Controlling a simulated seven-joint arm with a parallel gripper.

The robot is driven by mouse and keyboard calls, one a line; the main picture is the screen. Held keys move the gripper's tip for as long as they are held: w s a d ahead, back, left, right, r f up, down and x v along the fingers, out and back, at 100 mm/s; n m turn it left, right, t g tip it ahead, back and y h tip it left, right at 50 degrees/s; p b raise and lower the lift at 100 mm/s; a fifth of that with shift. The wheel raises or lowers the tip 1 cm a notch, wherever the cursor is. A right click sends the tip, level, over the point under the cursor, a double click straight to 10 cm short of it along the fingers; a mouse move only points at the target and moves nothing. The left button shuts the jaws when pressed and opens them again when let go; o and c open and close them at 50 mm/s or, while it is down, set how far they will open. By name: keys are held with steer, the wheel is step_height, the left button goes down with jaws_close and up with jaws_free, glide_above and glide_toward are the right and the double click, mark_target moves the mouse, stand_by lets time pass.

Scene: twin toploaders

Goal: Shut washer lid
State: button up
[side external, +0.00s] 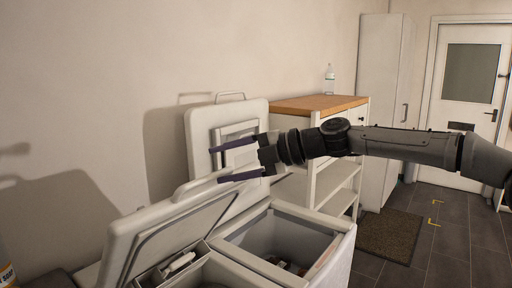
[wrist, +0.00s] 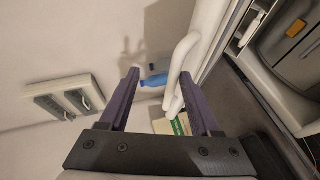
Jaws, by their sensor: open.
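Two white top-loading washers stand side by side with lids raised. In the side view the near lid (side external: 165,232) is tilted partly open, with a bar handle (side external: 205,184) along its upper edge. The far lid (side external: 196,128) stands nearly upright behind it, with its own handle (side external: 231,95) on top. My gripper (side external: 222,161) is open, its purple fingers pointing left above the near lid's handle and in front of the far lid. In the wrist view, my gripper (wrist: 160,88) has a white curved handle (wrist: 179,68) near its right finger; contact cannot be told.
The far washer's open tub (side external: 275,238) lies below my arm. A wood-topped shelf unit (side external: 318,103) with a clear bottle (side external: 330,78) stands behind. A wall panel (wrist: 65,100) and a green-and-white box (wrist: 172,125) show in the wrist view.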

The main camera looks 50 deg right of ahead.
steer(key=r+v, duration=0.1)
steer(key=v, duration=0.7)
steer(key=shift+w+r+t, duration=0.2)
steer(key=shift+r+t, duration=0.1)
steer(key=shift+r, duration=0.05)
steer(key=shift+a, duration=0.15)
steer(key=s+a+f+m+g, duration=0.3)
steer(key=s+a+f+g, duration=0.2)
steer(key=s+f, duration=0.4)
steer(key=s+d+f+m+g+h, duration=0.1)
steer(key=s+d+f+m+h, duration=0.2)
steer(key=m, duration=0.6)
steer(key=s+d+f+m+g+h, duration=0.2)
steer(key=s+d+f+m, duration=0.2)
steer(key=s+f+m, duration=0.3)
step_height(320, 180, down, 3)
steer(key=shift+d+r+m+h, duration=0.15)
steer(key=shift+m+h, duration=0.25)
steer(key=shift+m, duration=0.7)
